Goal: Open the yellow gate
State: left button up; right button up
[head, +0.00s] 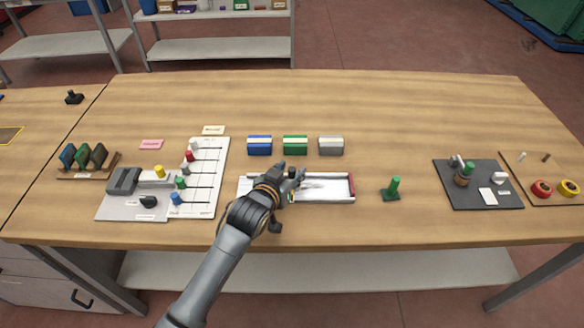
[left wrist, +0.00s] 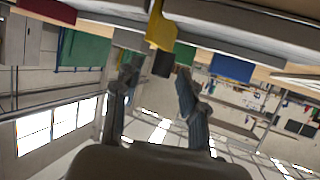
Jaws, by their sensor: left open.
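A long white tray (head: 325,200) with a dark red right end lies near the table's front edge in the head view. My left gripper (head: 295,180) is over its left half and hides part of it. In the left wrist view a yellow piece, which looks like the yellow gate (left wrist: 160,28), stands at the top centre. A small black block (left wrist: 163,65) shows just below it. My left gripper is open there too (left wrist: 156,80), one finger on each side of the block. I cannot tell whether it touches the block. My right gripper is not in view.
Blue (head: 259,146), green (head: 295,145) and grey (head: 331,146) boxes stand behind the tray. A white board with coloured pegs (head: 207,205) is left, and a green upright piece (head: 392,190) right. A dark mat (head: 455,200) lies farther right. The back of the table is clear.

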pick_arm(q)
jog(key=shift+x, duration=0.9)
grip_shut()
jog(key=shift+s, duration=0.15)
